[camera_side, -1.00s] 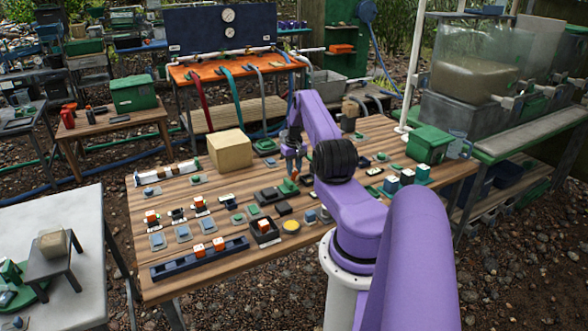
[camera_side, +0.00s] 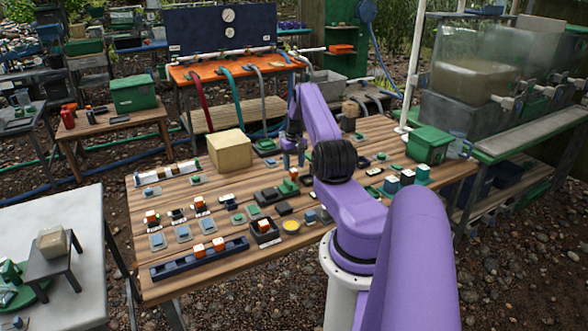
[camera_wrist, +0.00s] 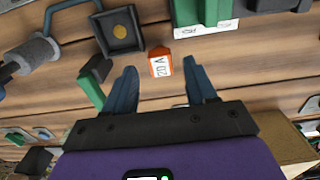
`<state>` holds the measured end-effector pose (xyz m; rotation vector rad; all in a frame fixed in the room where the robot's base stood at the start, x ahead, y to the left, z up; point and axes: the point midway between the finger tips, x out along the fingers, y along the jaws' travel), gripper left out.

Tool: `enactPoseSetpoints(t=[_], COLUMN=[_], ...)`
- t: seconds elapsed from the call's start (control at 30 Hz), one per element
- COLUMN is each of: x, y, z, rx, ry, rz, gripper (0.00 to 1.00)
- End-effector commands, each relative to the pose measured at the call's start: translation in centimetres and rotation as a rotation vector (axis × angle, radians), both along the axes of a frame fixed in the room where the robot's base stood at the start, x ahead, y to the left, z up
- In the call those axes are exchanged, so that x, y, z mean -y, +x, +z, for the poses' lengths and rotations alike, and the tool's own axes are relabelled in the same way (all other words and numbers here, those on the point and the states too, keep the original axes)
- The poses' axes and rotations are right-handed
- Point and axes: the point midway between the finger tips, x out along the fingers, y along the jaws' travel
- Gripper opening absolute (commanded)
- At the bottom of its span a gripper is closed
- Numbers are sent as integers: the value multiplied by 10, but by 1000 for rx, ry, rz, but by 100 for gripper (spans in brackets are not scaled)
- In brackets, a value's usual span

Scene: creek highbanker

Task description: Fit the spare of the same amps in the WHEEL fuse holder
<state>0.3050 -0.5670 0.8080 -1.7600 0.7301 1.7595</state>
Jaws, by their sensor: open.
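In the wrist view, an orange fuse block (camera_wrist: 160,64) marked "20 A" lies on the wooden table just beyond my fingertips, between their lines. My gripper (camera_wrist: 160,78) is open and empty, its two blue fingers apart. In the side view my gripper (camera_side: 293,160) hangs over the middle of the table, with a small orange piece (camera_side: 294,174) just below it. Orange-topped fuses stand in small holders (camera_side: 152,218) at the table's left, and others sit in a long dark rail (camera_side: 199,259). I cannot read which holder is WHEEL.
A dark square tray with a yellow disc (camera_wrist: 119,45) and a green block with a white label (camera_wrist: 204,12) lie close by in the wrist view. A cardboard-coloured box (camera_side: 229,151) stands left of my gripper, and a green bin (camera_side: 428,147) at the right.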

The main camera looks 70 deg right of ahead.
Motion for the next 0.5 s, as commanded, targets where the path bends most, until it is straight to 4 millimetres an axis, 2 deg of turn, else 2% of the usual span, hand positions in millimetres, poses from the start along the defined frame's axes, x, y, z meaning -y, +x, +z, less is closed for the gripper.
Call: enactPoseSetpoints(t=[0.03, 0.2, 0.33, 0.5], x=[1, 1, 0, 0], y=[1, 1, 0, 0], z=[12, 47, 70, 88], rx=[2, 2, 1, 0], ry=[-4, -4, -2, 0], rz=[0, 0, 0, 0], gripper=[56, 56, 56, 56])
